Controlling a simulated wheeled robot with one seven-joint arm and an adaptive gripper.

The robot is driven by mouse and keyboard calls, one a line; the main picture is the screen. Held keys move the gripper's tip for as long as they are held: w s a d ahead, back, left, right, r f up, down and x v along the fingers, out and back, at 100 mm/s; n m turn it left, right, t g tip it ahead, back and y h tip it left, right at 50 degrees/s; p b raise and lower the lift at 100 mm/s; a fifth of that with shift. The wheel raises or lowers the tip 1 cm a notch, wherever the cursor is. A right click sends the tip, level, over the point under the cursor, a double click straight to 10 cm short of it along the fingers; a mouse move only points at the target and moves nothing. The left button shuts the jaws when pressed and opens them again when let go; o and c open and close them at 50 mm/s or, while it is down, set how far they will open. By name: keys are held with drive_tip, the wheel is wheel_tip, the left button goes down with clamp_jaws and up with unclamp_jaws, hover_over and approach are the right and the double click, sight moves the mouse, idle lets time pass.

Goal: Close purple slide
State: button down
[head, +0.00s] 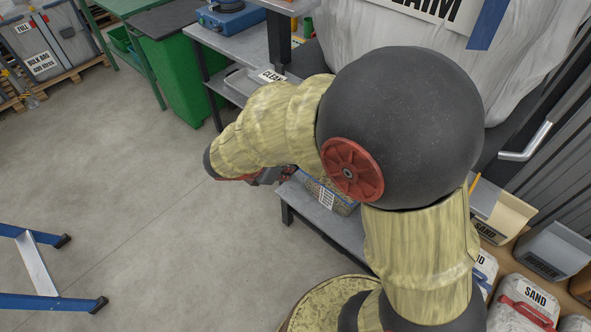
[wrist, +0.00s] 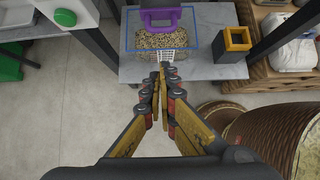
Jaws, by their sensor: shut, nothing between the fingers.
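The purple slide (wrist: 161,17) shows at the top edge of the wrist view, cut off by the frame. It sits at the far side of a clear, blue-rimmed bin (wrist: 192,40) holding tan grains. How far the slide is open cannot be told. My gripper (wrist: 161,73) is shut and empty, its fingertips just in front of the bin's near side, by a white grid label (wrist: 167,55). Whether they touch it is unclear. In the head view, my gripper (head: 268,177) is partly hidden by my arm. The bin (head: 335,199) shows below my arm; the slide is hidden there.
The bin stands on a grey bench (wrist: 130,68). A yellow-and-black open box (wrist: 234,42) is right of it. A blue stepladder (head: 40,262) stands left; the floor between is clear.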

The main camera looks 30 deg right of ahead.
drive_tip(key=d+r+b+x, duration=0.1)
drive_tip(key=b+x, duration=0.4)
drive_tip(key=x, duration=0.7)
drive_tip(key=shift+w+d, duration=0.4)
drive_tip(key=shift+d, duration=0.05)
drive_tip(key=shift+r, duration=0.15)
drive_tip(key=d, duration=0.1)
drive_tip(key=w+d, duration=0.1)
drive_tip(key=d, duration=0.1)
drive_tip(key=shift+w+d+p, duration=0.15)
drive_tip(key=shift+d+p, duration=0.1)
drive_tip(key=shift+p, duration=0.05)
drive_tip(key=shift+a, duration=0.1)
